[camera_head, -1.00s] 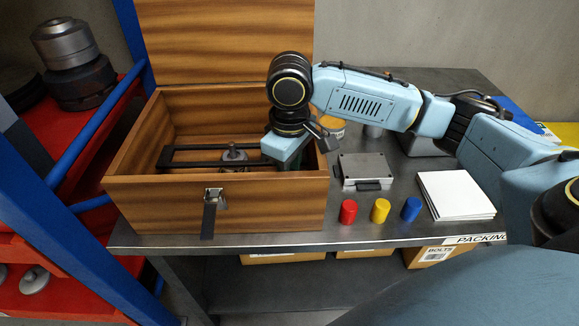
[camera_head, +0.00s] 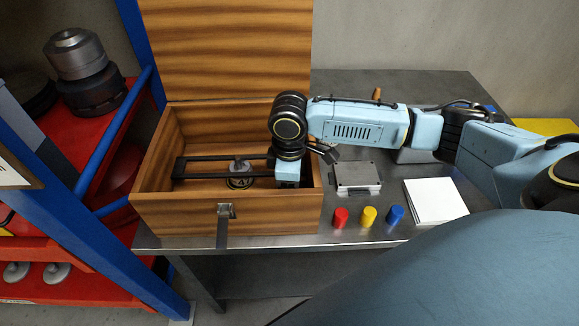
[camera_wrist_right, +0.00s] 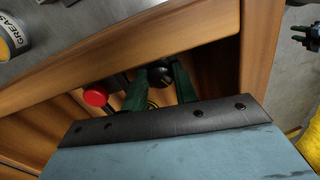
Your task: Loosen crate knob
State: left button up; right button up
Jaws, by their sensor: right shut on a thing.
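The open wooden crate (camera_head: 175,214) stands on the metal bench, its lid raised at the back. Inside it, a black bar frame (camera_head: 222,159) lies around a small metal part (camera_head: 241,167). My right arm reaches into the crate's right end. In the head view its fingertips are hidden behind the front wall. In the right wrist view the green fingers of my right gripper (camera_wrist_right: 160,85) are shut on a dark round knob (camera_wrist_right: 159,73). A red knob (camera_wrist_right: 95,96) sits just left of them, apart from the fingers. My left gripper is not in view.
Right of the crate are a grey metal case (camera_head: 357,175), red (camera_head: 341,218), yellow (camera_head: 368,216) and blue (camera_head: 395,214) cylinders, and white sheets (camera_head: 435,202). A red and blue rack (camera_head: 100,200) stands left. The crate walls surround my right gripper closely.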

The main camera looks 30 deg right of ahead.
jog(key=n+p, duration=0.3)
jog(key=p, duration=0.1)
jog(key=n+p, duration=0.2)
jog(key=shift+w+r+n, duration=0.1)
jog(key=shift+r+n, duration=0.15)
jog(key=shift+n, duration=0.05)
jog(key=n+p, duration=0.3)
jog(key=n, duration=0.1)
jog(key=shift+f+n, duration=0.1)
jog(key=shift+n, duration=0.2)
jog(key=n+p, duration=0.1)
jog(key=n, duration=0.1)
jog(key=shift+w+n, duration=0.1)
jog(key=shift+n, duration=0.2)
jog(key=n, duration=0.2)
jog(key=shift+f+n+p, duration=0.1)
jog(key=shift+n+p, duration=0.3)
jog(key=n, duration=0.3)
jog(key=shift+a+n, duration=0.1)
jog(key=shift+n, duration=0.2)
jog(key=shift+n+p, duration=0.3)
jog(key=shift+n, duration=1.3)
jog(key=o, duration=1)
jog(key=shift+c, duration=0.2)
